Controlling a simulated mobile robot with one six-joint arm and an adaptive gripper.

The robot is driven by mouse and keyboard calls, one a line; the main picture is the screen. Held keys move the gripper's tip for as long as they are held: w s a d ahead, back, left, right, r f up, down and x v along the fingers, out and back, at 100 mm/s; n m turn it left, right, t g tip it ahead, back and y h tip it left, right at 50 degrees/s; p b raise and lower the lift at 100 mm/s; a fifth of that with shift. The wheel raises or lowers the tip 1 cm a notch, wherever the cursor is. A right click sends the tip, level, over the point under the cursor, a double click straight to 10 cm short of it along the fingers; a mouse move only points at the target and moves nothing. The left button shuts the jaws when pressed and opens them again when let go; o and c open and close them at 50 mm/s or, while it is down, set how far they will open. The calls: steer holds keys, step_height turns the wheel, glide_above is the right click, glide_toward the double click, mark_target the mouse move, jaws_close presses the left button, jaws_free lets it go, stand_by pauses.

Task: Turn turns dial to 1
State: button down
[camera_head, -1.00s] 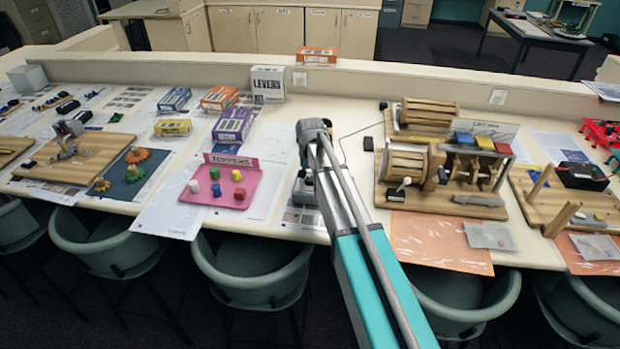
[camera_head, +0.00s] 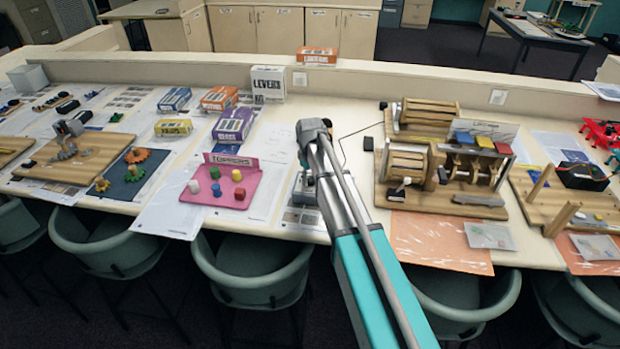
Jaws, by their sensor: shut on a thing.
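My gripper (camera_head: 306,178) points down at the table, left of the wooden drum machine. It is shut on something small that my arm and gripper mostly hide. A grey box-like device (camera_head: 303,193) lies on the table right under the gripper, with only its left part in sight. The turns dial and its number marks cannot be made out here; if the dial is on this device, the gripper covers it.
A pink tray (camera_head: 250,190) with several coloured knobs stands left of my gripper. A wooden drum machine (camera_head: 400,210) stands to the right. Boxes, among them a white one (camera_head: 267,85), stand behind. Green chairs (camera_head: 250,275) line the front edge.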

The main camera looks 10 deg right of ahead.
steer(key=shift+n, duration=1.6)
steer(key=shift+c, duration=1.3)
jaws_free()
steer(key=shift+m, duration=0.4)
